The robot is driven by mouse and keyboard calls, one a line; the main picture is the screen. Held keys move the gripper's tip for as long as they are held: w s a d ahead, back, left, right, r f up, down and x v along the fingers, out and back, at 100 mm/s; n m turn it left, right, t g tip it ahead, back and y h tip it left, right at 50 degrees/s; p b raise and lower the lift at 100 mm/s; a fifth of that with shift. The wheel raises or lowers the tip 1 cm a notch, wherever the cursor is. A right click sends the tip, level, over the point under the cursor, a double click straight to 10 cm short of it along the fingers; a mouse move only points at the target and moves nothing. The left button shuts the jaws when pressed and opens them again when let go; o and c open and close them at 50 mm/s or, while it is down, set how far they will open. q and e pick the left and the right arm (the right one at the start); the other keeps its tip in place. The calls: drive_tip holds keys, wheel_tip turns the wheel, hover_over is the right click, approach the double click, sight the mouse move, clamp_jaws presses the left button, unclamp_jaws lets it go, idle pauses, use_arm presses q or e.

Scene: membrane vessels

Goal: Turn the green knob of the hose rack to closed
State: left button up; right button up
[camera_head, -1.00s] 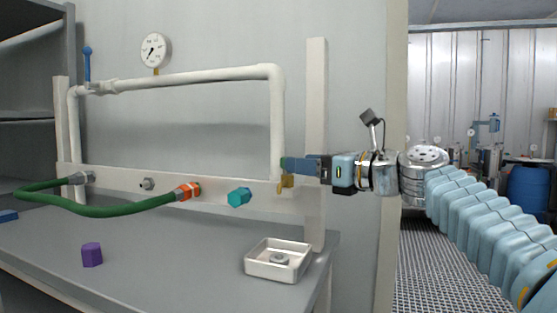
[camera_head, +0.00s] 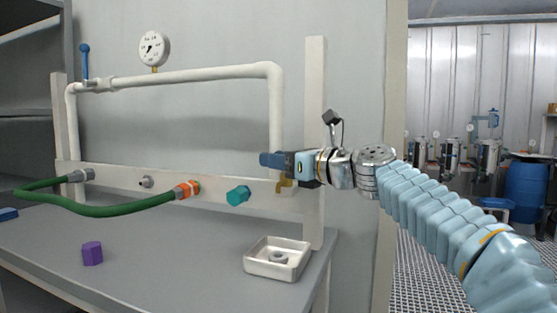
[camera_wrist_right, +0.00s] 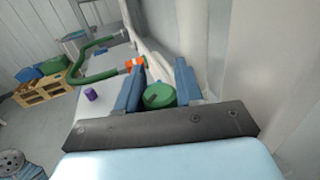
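The green knob (camera_wrist_right: 160,96) shows in the right wrist view as a round green cap between the two blue fingers. My right gripper (camera_wrist_right: 161,72) is open around it, with a narrow gap beside the right finger; I cannot tell if the left finger touches. In the head view my right gripper (camera_head: 271,160) is at the lower right of the white pipe of the hose rack (camera_head: 210,193), just above a brass valve part (camera_head: 285,185). The knob is hidden there behind the gripper. My left gripper is not in view.
A teal plug (camera_head: 238,195) and an orange hose coupling (camera_head: 188,190) with a green hose (camera_head: 110,210) sit on the rail to the left. A white tray (camera_head: 292,272) and a purple hexagonal block (camera_head: 92,253) are on the bench. A rack post (camera_head: 315,120) stands close by.

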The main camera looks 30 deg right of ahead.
drive_tip(key=shift+c, duration=1)
drive_tip(key=shift+r+m+h+p, duration=0.15)
drive_tip(key=shift+m+h+p, duration=0.15)
drive_tip(key=shift+h+p, duration=0.15)
drive_tip(key=m+h+p, duration=0.1)
drive_tip(key=h+p, duration=0.1)
drive_tip(key=p, duration=0.1)
drive_tip(key=m+t+h+p, duration=0.1)
drive_tip(key=h, duration=0.1)
drive_tip(key=shift+d+r+m, duration=0.15)
drive_tip(key=shift+d+m, duration=0.1)
drive_tip(key=shift+m, duration=0.05)
drive_tip(key=shift+d+f+m+h+p, duration=0.2)
drive_tip(key=shift+m+h+p, duration=0.45)
drive_tip(key=shift+h, duration=0.3)
drive_tip(key=shift+d+f+m+h, duration=0.1)
drive_tip(key=shift+d+m+h, duration=0.1)
drive_tip(key=shift+m+h, duration=1.05)
drive_tip(key=shift+h, duration=0.85)
drive_tip(key=shift+m+g+h, duration=0.3)
